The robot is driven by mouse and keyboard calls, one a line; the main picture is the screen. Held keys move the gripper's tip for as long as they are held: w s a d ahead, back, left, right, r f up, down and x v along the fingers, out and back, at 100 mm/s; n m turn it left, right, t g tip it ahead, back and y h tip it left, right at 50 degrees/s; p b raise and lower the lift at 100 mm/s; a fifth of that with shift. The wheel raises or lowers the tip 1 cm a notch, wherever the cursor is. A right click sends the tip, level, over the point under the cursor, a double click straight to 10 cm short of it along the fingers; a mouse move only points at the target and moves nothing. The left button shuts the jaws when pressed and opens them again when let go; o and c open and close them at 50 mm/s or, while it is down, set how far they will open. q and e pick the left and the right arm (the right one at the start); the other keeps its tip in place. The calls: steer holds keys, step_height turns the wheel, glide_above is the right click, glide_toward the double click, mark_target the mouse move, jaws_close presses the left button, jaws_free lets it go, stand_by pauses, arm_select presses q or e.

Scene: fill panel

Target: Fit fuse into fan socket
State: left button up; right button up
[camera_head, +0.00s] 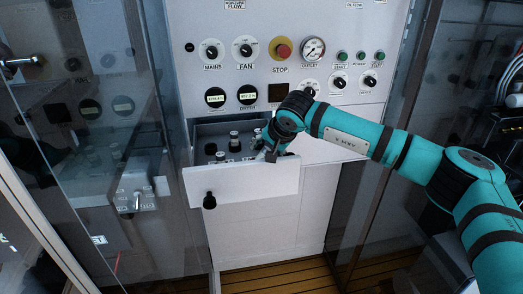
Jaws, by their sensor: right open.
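An open drawer (242,184) in the white control panel holds a dark inner plate. Several small white-topped cylinders, which look like fuses, stand in it; one fuse (234,138) is at the middle and another (220,157) is nearer the drawer front. Dark round openings, which look like sockets, sit beside them at the left (211,151). Which one is the fan socket I cannot read. My right gripper (268,153) is open, pointing down at the right end of the drawer, just behind its front. My wrist hides part of that end. My left gripper is out of view.
The panel above carries a FAN knob (245,47), a MAINS knob (211,50), a red stop button (283,50) and a gauge (313,48). Glass doors stand at the left (85,120) and right.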

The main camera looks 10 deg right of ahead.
steer(key=shift+w+f, duration=0.2)
steer(key=shift+f, duration=0.15)
jaws_close()
steer(key=shift+r, duration=0.1)
